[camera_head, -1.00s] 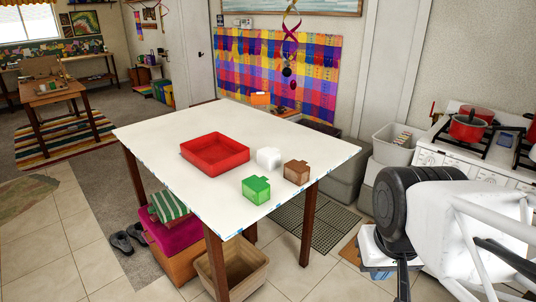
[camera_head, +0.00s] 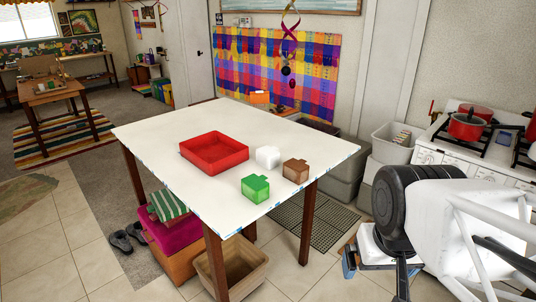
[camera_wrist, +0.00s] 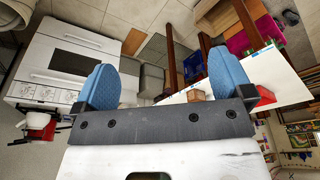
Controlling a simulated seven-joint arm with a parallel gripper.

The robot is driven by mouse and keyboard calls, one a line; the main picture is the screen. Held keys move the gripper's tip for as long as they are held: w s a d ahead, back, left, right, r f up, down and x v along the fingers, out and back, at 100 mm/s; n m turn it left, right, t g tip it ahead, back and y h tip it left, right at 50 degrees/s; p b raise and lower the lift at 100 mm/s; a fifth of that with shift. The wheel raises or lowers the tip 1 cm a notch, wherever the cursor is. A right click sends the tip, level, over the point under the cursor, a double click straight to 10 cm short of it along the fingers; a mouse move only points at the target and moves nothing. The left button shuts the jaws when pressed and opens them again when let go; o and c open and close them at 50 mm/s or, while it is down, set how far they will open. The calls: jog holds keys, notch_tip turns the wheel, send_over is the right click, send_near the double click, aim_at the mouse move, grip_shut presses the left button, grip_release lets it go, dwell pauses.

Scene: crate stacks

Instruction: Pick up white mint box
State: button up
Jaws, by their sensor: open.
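The white mint box (camera_head: 267,157) stands on the white table between the red tray and a brown box. I cannot make it out in the wrist view. The brown box (camera_head: 295,171) is to its right, and it also shows in the wrist view (camera_wrist: 196,95). A green box (camera_head: 256,188) is nearer the table's front corner. My gripper (camera_wrist: 162,62) shows in the wrist view with its two blue fingers wide apart and nothing between them. It is away from the table and the boxes. In the head view my arm is at the right, off the table.
The red tray (camera_head: 243,158) lies on the table left of the white box and looks empty. The white table (camera_head: 180,127) has free room around the boxes. A stove (camera_head: 435,146) with red pots (camera_head: 466,127) is at the right. Storage bins (camera_head: 393,150) stand behind the table.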

jog(key=shift+w, duration=0.1)
jog(key=w+r+n+h, duration=0.25)
jog(key=w+n, duration=0.45)
jog(key=w, duration=0.9)
jog(key=n+t+h, duration=0.3)
jog(key=n+h, duration=0.4)
jog(key=n, duration=0.6)
send_over(262, 156)
jog(key=s+d, duration=0.4)
jog(key=s, duration=0.3)
jog(key=s+d, duration=0.5)
jog(key=s, duration=0.3)
notch_tip(262, 156, down, 7)
jog(key=w+a+f+n+t, duration=0.1)
jog(key=w+a+f+n, duration=0.1)
jog(key=w+a, duration=0.2)
jog(key=w+a+f+n+t, duration=0.1)
jog(key=w+a+f+n, duration=0.1)
jog(key=w+a+f, duration=0.1)
jog(key=w+a+f+n+t, duration=0.1)
jog(key=w+a+f+n, duration=0.1)
jog(key=w+a, duration=0.3)
jog(key=shift+a+f+h, duration=0.2)
jog(key=shift+f+h, duration=0.05)
jog(key=shift+f, duration=0.5)
jog(key=shift+x, duration=1.3)
jog(key=shift+w+d, duration=0.1)
